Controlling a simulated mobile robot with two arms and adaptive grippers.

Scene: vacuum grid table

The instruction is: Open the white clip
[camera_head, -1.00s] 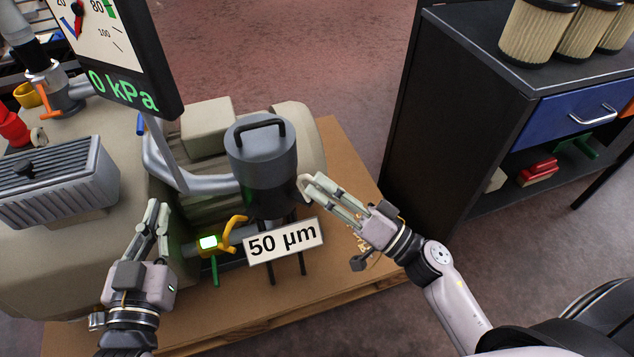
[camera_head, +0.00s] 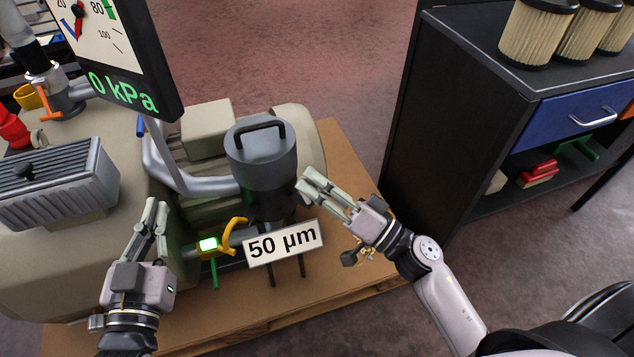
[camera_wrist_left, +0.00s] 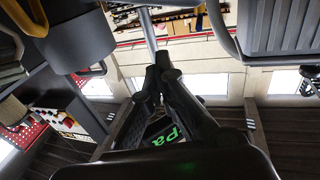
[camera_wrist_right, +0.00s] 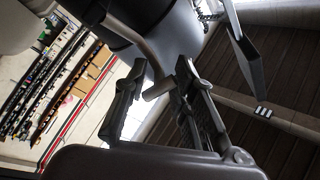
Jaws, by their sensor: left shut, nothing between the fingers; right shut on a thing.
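The grey filter canister (camera_head: 262,165) with a black top handle stands in the middle of the head view. My right gripper (camera_head: 308,179) is at the canister's right side. In the right wrist view, the pale clip lever (camera_wrist_right: 158,90) passes between the fingers of the right gripper (camera_wrist_right: 160,68), which is shut on it. In the head view the fingers hide most of the clip. My left gripper (camera_head: 156,206) is shut and empty, left of the canister and apart from it. Its fingertips also meet in the left wrist view (camera_wrist_left: 162,62).
A yellow-handled valve (camera_head: 232,236) and a "50 µm" sign (camera_head: 283,243) sit in front of the canister. A gauge display (camera_head: 130,60) reads 0 kPa. A finned grey box (camera_head: 60,185) stands left. A black cabinet (camera_head: 470,110) stands right; open floor lies behind.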

